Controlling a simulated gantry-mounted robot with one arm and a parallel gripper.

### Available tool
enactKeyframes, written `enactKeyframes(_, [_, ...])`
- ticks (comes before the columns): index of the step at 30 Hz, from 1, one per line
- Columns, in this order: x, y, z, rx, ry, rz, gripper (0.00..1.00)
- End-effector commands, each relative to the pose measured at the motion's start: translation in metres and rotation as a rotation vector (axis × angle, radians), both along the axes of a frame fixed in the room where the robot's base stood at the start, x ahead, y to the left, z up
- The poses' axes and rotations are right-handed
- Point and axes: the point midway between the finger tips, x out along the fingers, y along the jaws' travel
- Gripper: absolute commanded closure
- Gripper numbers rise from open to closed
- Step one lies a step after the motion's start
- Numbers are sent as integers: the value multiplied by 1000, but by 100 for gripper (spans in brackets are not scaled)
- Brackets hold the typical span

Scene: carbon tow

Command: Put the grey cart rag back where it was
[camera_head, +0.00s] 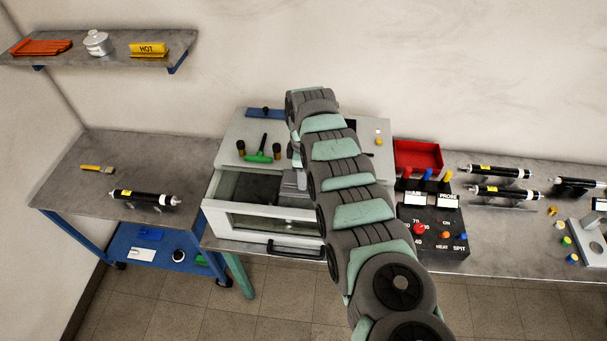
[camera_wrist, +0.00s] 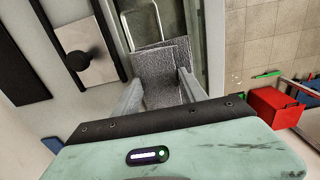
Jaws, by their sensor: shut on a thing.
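The grey cart rag (camera_wrist: 157,68) is a rough grey folded cloth between my fingers in the wrist view. My gripper (camera_wrist: 160,92) is shut on it. In the head view my gripper (camera_head: 294,182) is low at the right end of the open drawer (camera_head: 222,212) of the light grey cabinet (camera_head: 232,137). My arm hides part of the cabinet and the drawer's right side. I cannot tell whether the rag touches the drawer.
A blue cart (camera_head: 80,192) stands left with a black cylinder (camera_head: 145,198) and a brush (camera_head: 97,169) on top. A red bin (camera_head: 418,155) and a black control box (camera_head: 433,230) stand right of my arm.

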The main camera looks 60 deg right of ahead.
Motion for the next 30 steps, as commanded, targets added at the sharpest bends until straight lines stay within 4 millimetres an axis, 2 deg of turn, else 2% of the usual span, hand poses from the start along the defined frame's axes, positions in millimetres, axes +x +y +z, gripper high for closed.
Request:
enactKeyframes(3, [0,0,-4,1,0,0,100])
enactKeyframes(4, [0,0,-4,1,0,0,50])
enactKeyframes(11, [0,0,-3,1,0,0,31])
enactKeyframes(18, [0,0,-3,1,0,0,29])
enactKeyframes(22, [0,-1,4,-1,0,-1,29])
enactKeyframes(26, [0,-2,23,-3,-3,-3,29])
enactKeyframes(30, [0,-2,50,-3,-3,-2,29])
